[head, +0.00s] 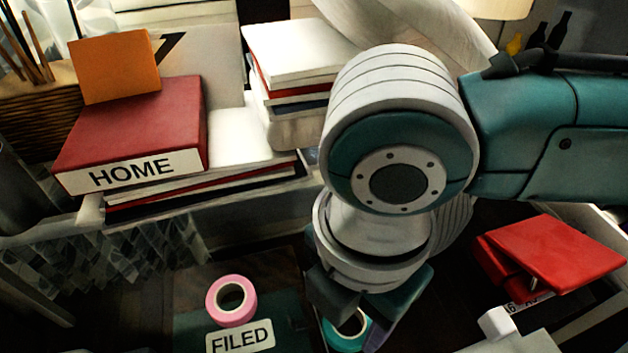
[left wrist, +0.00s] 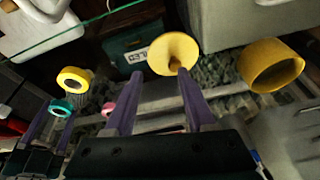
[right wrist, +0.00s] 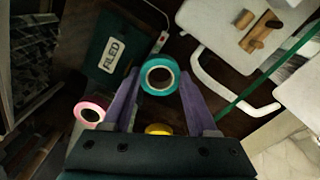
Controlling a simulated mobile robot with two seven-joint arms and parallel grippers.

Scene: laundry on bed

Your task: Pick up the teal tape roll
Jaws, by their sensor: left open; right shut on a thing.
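The teal tape roll (right wrist: 147,75) is between the fingertips of my right gripper (right wrist: 158,78), which is shut on it. In the head view the roll (head: 357,337) shows partly, below my right gripper (head: 350,328), whose palm and arm hide the rest. The left wrist view also shows the teal roll (left wrist: 61,104) at the far left, between the right fingers. My left gripper (left wrist: 160,78) is open in that view, with a yellow disc-like thing (left wrist: 178,52) near its right fingertip. I cannot tell whether they touch. My left gripper is not in the head view.
A pink tape roll (head: 232,313) lies near a dark green box labelled FILED (head: 240,340). A yellow roll (left wrist: 75,78) shows in the left wrist view. A red HOME binder (head: 130,135), white books (head: 300,55) and a red item (head: 555,255) stand around.

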